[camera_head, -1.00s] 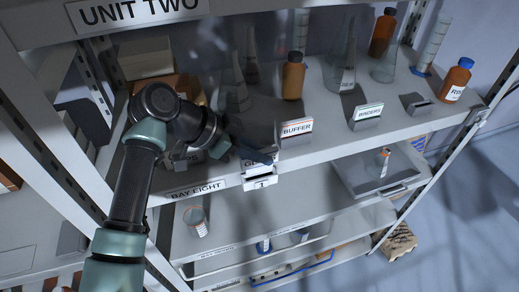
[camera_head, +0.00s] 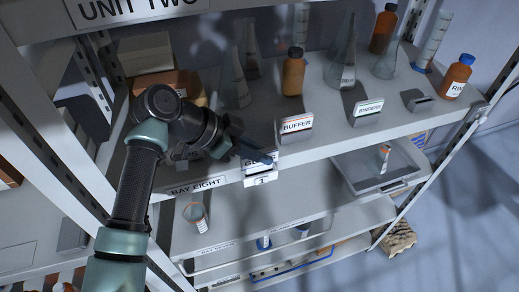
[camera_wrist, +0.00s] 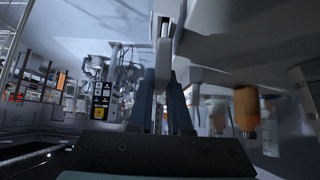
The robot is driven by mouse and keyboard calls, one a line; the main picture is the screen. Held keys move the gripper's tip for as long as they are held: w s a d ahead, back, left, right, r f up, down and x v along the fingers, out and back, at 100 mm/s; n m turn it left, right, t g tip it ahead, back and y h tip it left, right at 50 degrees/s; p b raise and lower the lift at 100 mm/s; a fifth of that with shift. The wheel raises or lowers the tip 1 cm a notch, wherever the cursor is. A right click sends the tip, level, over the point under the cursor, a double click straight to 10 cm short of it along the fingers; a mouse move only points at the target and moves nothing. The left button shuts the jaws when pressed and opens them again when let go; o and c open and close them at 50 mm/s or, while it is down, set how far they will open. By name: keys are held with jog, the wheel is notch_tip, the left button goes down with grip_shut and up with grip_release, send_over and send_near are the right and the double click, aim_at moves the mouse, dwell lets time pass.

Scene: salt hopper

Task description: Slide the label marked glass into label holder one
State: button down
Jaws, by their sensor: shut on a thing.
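The glass label (camera_head: 250,162) is a small white card, mostly hidden behind my gripper; only part of its lettering shows. My gripper (camera_head: 266,157) is shut on it at the shelf's front edge. In the wrist view my two fingers (camera_wrist: 164,100) close on a thin pale piece (camera_wrist: 163,58) seen edge-on. Label holder one (camera_head: 261,181) carries a "1" and hangs on the front edge just below the label. The label's lower edge meets or overlaps the holder in the head view; I cannot tell whether it sits inside.
A BUFFER label (camera_head: 296,124) and a BINDERS label (camera_head: 368,107) stand in holders to the right. An empty-looking holder (camera_head: 417,100) is farther right. An amber bottle (camera_head: 293,73) and glass flasks (camera_head: 342,62) stand behind. A BAY EIGHT strip (camera_head: 197,187) is to the left.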

jog(key=shift+f, duration=1.25)
jog(key=shift+c, duration=1.5)
grip_release()
jog(key=shift+a+r, duration=0.1)
jog(key=shift+r, duration=0.05)
jog(key=p+v, duration=0.4)
jog(key=v, duration=0.1)
jog(key=shift+s+a+r, duration=0.15)
jog(key=shift+a+r, duration=0.1)
